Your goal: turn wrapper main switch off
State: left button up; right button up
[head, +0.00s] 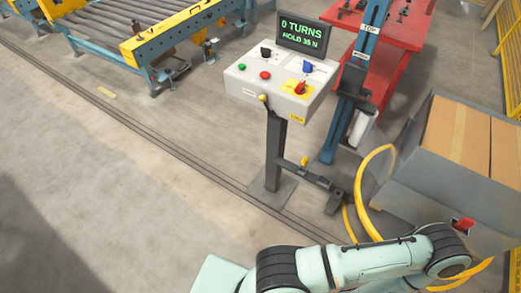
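A light grey control box (276,83) stands on a dark post in the upper middle of the head view. A red rotary knob (300,87) on a yellow plate sits at the right of its sloped face; it looks like the main switch, and its exact setting is too small to read. The box also has a black knob (265,53), a blue knob (307,67), and green and red buttons. The display (303,36) above reads "0 TURNS" and "HOLD 35 N". One of my arms crosses the bottom, well below the box. Neither gripper shows.
A blue mast (356,80) stands right of the box, before a red table (398,50). A grey bin (405,165) with cardboard is at right, with a yellow hose (362,190) beside it. A roller conveyor (130,35) is upper left. Floor at left is clear.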

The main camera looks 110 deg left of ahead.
aim_at(301, 90)
jog(key=u, duration=3.55)
